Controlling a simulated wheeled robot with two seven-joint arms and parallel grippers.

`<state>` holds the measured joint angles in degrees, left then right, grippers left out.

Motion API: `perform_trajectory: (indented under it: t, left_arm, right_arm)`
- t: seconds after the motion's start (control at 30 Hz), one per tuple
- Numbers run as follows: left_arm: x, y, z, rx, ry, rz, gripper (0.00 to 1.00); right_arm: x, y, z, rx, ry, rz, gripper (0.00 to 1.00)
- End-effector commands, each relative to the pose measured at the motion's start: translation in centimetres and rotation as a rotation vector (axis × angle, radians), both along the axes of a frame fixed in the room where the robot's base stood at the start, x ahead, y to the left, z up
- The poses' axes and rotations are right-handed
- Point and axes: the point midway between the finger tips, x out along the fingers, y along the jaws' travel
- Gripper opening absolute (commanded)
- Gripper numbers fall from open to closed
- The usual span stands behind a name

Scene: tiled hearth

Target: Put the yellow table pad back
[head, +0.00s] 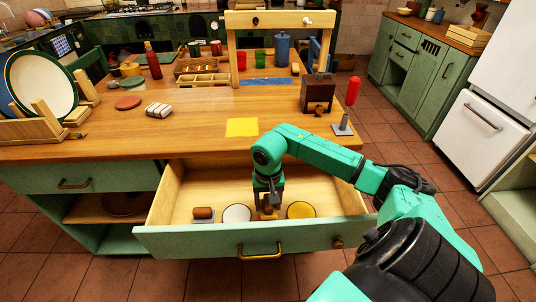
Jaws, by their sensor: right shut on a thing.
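A flat yellow square pad (241,127) lies on the wooden counter near its front edge. Below it, a green-fronted drawer (190,243) is pulled open. My right gripper (268,207) reaches down into the drawer and is shut on a small orange-brown thing (268,214), mostly hidden by the fingers. A yellow round dish or disc (301,210) lies just right of the gripper in the drawer. A white round one (237,213) lies to its left. My left gripper is not in view.
A brown roller-like thing (204,213) is at the drawer's left. A plate rack (35,128) stands at left. The counter around the pad is clear.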

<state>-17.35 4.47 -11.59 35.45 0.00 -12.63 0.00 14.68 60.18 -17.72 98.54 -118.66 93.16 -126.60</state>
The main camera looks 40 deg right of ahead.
Motion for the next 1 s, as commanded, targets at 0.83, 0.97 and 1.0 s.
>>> perform_trajectory:
  t: [0.83,0.97,1.0]
  left_arm:
    - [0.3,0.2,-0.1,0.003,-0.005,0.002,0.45]
    - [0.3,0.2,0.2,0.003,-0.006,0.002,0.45]
    - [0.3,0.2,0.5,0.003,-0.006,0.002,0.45]
  right_arm:
    - [0.0,0.0,-3.9,0.000,0.001,0.000,0.92]
    - [0.0,0.0,-3.6,0.000,0.001,-0.001,0.92]
    - [0.0,0.0,-3.4,0.000,0.002,-0.001,0.92]
